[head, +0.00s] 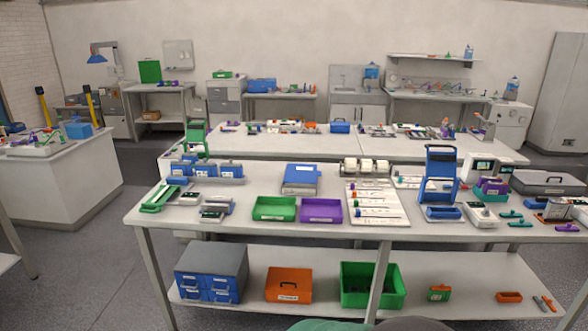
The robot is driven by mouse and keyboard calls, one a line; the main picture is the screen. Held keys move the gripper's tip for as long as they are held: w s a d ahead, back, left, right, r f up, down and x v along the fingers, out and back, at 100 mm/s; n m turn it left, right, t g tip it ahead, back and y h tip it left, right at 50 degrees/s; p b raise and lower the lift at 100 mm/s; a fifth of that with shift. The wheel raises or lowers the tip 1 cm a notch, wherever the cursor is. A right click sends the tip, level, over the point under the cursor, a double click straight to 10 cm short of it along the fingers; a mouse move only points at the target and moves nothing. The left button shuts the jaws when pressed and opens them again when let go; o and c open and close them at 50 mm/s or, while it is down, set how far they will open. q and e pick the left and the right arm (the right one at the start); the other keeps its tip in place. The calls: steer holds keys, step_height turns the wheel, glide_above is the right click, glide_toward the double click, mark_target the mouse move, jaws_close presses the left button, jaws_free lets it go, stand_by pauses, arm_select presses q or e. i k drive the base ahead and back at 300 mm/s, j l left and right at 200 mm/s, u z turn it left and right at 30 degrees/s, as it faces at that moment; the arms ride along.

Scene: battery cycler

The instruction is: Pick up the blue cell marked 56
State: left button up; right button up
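I cannot make out the number 56 on anything, so I cannot tell which object is the blue cell. Several small coloured pieces, too small to identify, lie on the white labelled board (376,208) on the near bench. A blue rounded piece (443,212) lies at the foot of a blue upright stand (441,165). Blue units with white labels (204,170) stand in a row at the bench's back left. Neither of my grippers shows in the head view.
The near bench (250,228) holds a green tray (273,209), a purple tray (321,211) and a blue box (301,180). Its lower shelf carries blue drawers, an orange box (288,285) and a green crate (372,286). Another bench stands behind. Grey floor is open at left.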

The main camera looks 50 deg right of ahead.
mark_target(176, 170)
steer(key=i+l+z, duration=0.4)
steer(key=l, duration=0.3)
steer(key=i+l+z, duration=0.35)
steer(key=i+l, duration=0.15)
steer(key=l, duration=0.1)
